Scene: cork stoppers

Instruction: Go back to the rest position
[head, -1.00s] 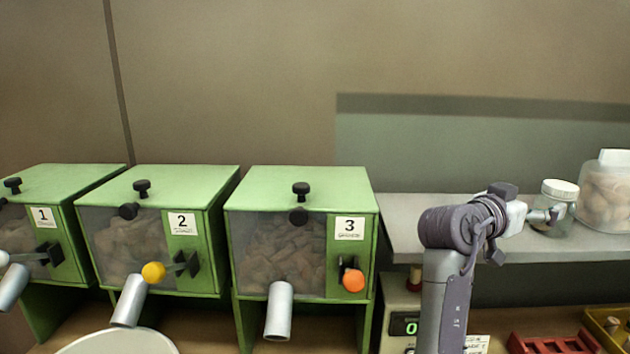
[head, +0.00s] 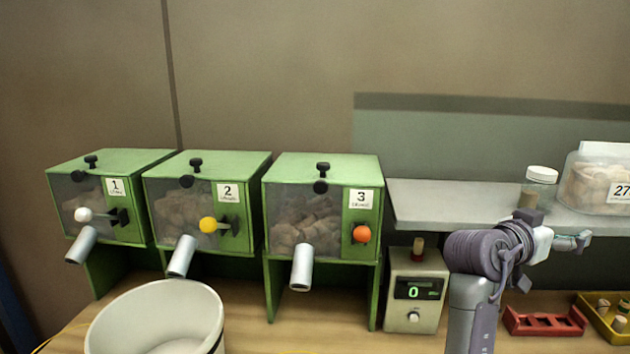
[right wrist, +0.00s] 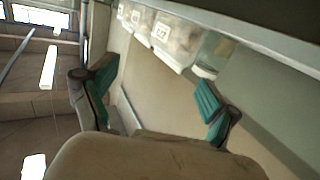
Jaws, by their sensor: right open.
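My right arm comes up at the right of the head view, and its gripper (head: 582,241) points right, in front of the grey shelf (head: 450,205) and below the jars. In the right wrist view, its two green-padded fingers (right wrist: 152,98) are spread apart with nothing between them. My left gripper is not in view.
Green dispensers numbered 1 (head: 110,205), 2 (head: 205,205) and 3 (head: 320,205) stand on the wooden bench, with a white bucket (head: 155,308) in front. A counter box (head: 416,290) reads 0. A small lidded jar (head: 538,187) and a larger container (head: 600,180) stand on the shelf; red (head: 545,320) and yellow trays (head: 600,322) lie below.

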